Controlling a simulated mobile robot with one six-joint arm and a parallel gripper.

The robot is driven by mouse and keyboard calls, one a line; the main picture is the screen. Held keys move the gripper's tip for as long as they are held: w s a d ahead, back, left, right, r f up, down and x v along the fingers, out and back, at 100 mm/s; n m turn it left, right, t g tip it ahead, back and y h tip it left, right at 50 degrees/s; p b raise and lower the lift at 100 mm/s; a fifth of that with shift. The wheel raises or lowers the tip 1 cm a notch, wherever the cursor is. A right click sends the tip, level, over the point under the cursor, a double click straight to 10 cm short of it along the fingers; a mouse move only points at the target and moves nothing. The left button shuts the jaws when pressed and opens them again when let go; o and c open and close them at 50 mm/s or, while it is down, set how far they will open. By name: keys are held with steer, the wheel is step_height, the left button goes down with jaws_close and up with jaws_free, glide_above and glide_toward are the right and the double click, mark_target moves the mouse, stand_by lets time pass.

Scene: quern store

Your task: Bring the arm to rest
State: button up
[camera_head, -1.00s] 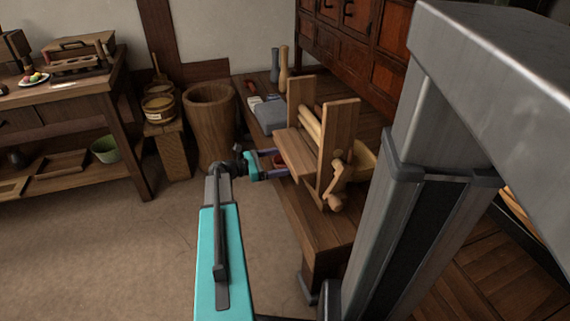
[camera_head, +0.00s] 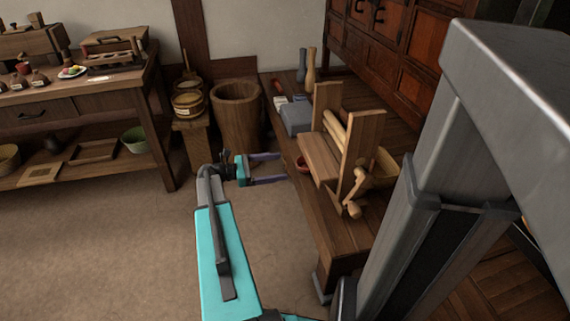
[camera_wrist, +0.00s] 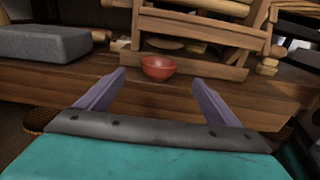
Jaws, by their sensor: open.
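My gripper (camera_head: 268,168) is at the end of my teal arm, over the floor at the left edge of the low wooden bench (camera_head: 335,235). Its two purple fingers are apart with nothing between them. In the wrist view my gripper (camera_wrist: 160,88) points toward a small red bowl (camera_wrist: 158,67), which sits on the bench beyond the fingertips.
A grey block (camera_head: 296,118) and two bottles (camera_head: 309,68) stand farther back on the bench. A wooden tub (camera_head: 238,112) stands on the floor behind my gripper. A laden side table (camera_head: 110,101) is at the left. The floor (camera_head: 130,240) left of my arm is clear.

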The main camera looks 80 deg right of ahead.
steer(key=shift+w+a, duration=0.2)
steer(key=shift+w, duration=0.25)
